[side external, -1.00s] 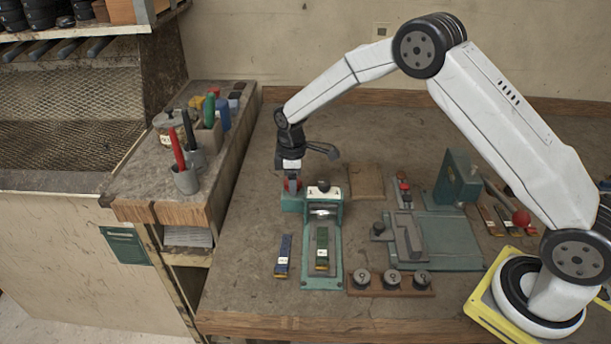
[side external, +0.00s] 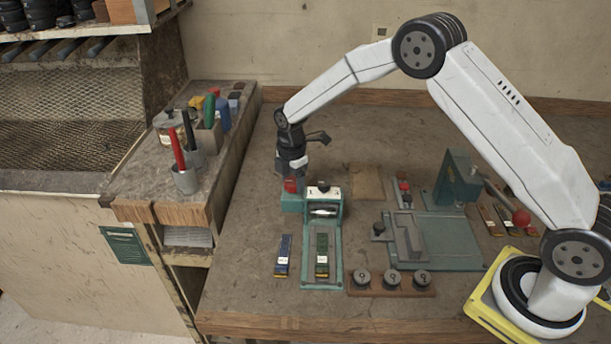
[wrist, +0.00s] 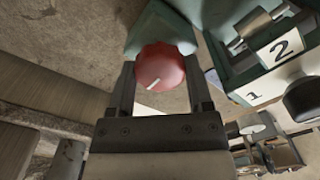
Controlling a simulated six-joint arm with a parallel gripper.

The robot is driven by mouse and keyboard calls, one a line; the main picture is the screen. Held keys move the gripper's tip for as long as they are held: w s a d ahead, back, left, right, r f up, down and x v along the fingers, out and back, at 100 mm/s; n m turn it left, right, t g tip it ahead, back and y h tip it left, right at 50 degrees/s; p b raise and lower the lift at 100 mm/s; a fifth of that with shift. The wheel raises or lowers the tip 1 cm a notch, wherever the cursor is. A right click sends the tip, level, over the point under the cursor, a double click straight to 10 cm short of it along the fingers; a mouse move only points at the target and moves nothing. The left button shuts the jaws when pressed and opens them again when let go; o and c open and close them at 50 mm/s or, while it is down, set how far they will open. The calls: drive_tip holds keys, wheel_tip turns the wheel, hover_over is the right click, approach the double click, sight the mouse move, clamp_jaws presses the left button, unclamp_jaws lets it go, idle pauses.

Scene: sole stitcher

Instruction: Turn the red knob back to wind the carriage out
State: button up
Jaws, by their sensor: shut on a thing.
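The red knob (wrist: 161,66) sits between my gripper's two fingers in the wrist view, its white mark pointing to the lower left. In the side view the knob (side external: 291,185) is partly hidden under my gripper (side external: 292,176). My gripper points down and is shut on the knob. The knob is on the left of the green stitcher (side external: 324,207). The stitcher's carriage (side external: 322,233) lies in front of its head and carries a dark green piece with a white label (side external: 322,254). Labels 1 and 2 (wrist: 270,72) show on the stitcher in the wrist view.
A blue piece (side external: 283,255) lies left of the stitcher's base. A wooden rack with several round dark weights (side external: 391,281) stands at its front right. A green press (side external: 456,180) with a red-balled lever is farther right. A side shelf with pen cups (side external: 186,180) stands left.

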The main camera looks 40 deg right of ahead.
sight(293, 181)
idle(0.4)
drive_tip(key=o, duration=1.3)
drive_tip(key=shift+r, duration=0.1)
drive_tip(key=shift+r, duration=3.85)
drive_tip(key=shift+s+d+r+m, duration=0.15)
drive_tip(key=shift+s+m, duration=0.15)
drive_tip(key=shift+s, duration=0.15)
drive_tip(key=s+m, duration=0.2)
drive_tip(key=s, duration=0.1)
drive_tip(key=s+d+r+m, duration=0.1)
drive_tip(key=s+m, duration=0.2)
drive_tip(key=s+m+t, duration=0.1)
drive_tip(key=s+m, duration=0.2)
drive_tip(key=s, duration=0.1)
drive_tip(key=shift+d+r, duration=0.3)
drive_tip(key=shift+r, duration=0.05)
drive_tip(key=s+m, duration=0.3)
drive_tip(key=s, duration=0.2)
drive_tip(key=s+d+m+t, duration=0.1)
drive_tip(key=s+m, duration=0.2)
drive_tip(key=s, duration=0.2)
drive_tip(key=s+f+m, duration=0.1)
drive_tip(key=s+m, duration=0.2)
drive_tip(key=s, duration=0.1)
drive_tip(key=shift+s+d+t, duration=0.15)
drive_tip(key=shift+s+t, duration=0.15)
drive_tip(key=shift+s, duration=0.1)
